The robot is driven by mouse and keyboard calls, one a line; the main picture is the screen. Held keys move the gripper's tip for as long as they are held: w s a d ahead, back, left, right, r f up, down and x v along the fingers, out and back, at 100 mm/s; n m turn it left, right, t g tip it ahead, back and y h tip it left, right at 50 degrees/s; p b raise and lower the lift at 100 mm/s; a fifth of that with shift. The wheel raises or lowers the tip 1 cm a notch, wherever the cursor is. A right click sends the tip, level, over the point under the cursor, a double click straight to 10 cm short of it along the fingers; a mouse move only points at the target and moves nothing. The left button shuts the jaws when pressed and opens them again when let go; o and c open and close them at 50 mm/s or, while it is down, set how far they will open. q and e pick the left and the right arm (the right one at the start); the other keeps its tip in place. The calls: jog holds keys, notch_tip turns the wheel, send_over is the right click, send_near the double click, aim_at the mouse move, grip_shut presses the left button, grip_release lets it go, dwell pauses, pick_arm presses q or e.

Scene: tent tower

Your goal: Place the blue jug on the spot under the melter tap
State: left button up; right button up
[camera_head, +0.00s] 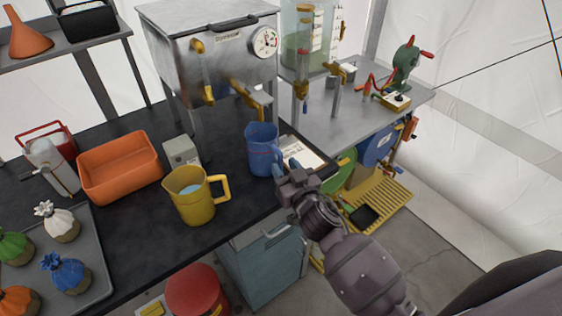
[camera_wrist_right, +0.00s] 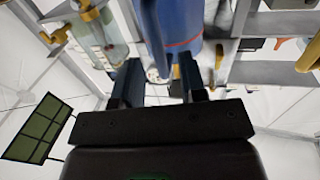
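The blue jug (camera_head: 262,150) appears to stand upright on the dark worktop near its front right edge, with its handle side towards my right gripper. My right gripper (camera_head: 287,172) is at that handle. In the right wrist view the jug (camera_wrist_right: 183,25) rises above the gripper (camera_wrist_right: 160,85), whose fingers are apart with a gap between them; a blue strip, likely the handle, reaches between them. The metal melter (camera_head: 215,50) with a round dial stands behind, with a brass tap (camera_head: 248,93) at its front. The spot under the tap is not clearly marked. My left gripper is out of view.
A yellow jug (camera_head: 190,203) with blue liquid, a small grey box (camera_head: 182,152) and an orange bin (camera_head: 118,167) are left of the blue jug. A white sheet (camera_head: 302,153) lies close on its right. Dark worktop between melter and blue jug looks mostly clear.

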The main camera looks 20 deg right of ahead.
jog(key=s+d, duration=0.1)
jog(key=s, duration=0.8)
jog(key=s+d+f+g+h, duration=0.1)
jog(key=s+d+f+g, duration=0.2)
jog(key=s+d+f, duration=0.2)
jog(key=s+d+f+g+h, duration=0.2)
jog(key=s+d+f, duration=0.3)
jog(key=s+f, duration=0.3)
notch_tip(320, 180, down, 2)
jog(key=shift+s+d+f+m+g, duration=0.1)
jog(key=shift+s+d+m+g, duration=0.25)
jog(key=shift+g, duration=0.25)
